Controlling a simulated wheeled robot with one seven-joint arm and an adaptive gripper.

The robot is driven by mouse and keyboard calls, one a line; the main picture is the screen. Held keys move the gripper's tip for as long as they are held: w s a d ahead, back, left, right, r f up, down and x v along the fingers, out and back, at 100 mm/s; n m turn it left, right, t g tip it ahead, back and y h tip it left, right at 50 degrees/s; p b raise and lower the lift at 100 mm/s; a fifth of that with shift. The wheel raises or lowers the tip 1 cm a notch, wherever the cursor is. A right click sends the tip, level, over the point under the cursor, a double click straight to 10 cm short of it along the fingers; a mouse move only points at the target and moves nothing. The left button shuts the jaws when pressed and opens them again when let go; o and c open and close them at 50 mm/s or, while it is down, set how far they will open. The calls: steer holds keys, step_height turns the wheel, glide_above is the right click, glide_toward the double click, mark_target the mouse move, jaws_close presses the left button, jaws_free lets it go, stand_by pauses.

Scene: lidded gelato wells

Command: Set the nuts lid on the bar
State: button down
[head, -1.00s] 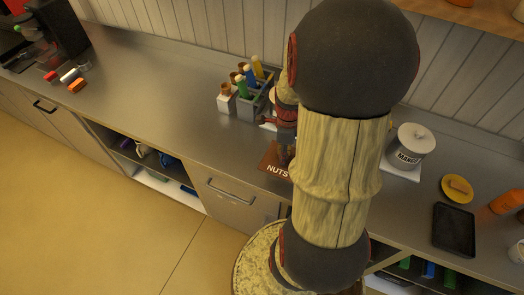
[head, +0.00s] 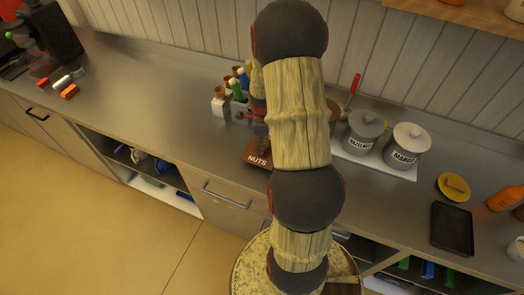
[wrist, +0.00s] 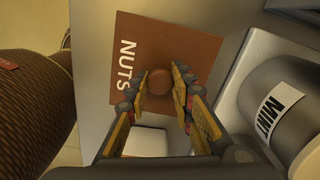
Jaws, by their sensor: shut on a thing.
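The nuts lid (wrist: 195,48) is a flat brown square plate with "NUTS" in white letters and a round brown knob in its middle. In the wrist view my gripper (wrist: 159,84) has its two fingers at either side of the knob and is shut on it. In the head view the lid (head: 257,160) shows left of my arm, over the steel bar (head: 150,110) near its front edge. My arm hides part of the gripper there. I cannot tell whether the lid touches the bar.
A grey "MINT" canister (wrist: 295,110) stands right of the lid in the wrist view. In the head view, two lidded pots, one of them the mango pot (head: 407,148), stand right of my arm. A bottle holder (head: 240,98) stands behind the lid. The bar's left stretch is mostly clear.

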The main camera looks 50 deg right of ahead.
steer(key=shift+f, duration=1.5)
steer(key=shift+f, duration=0.2)
steer(key=c, duration=1.5)
jaws_free()
steer(key=shift+c, duration=0.2)
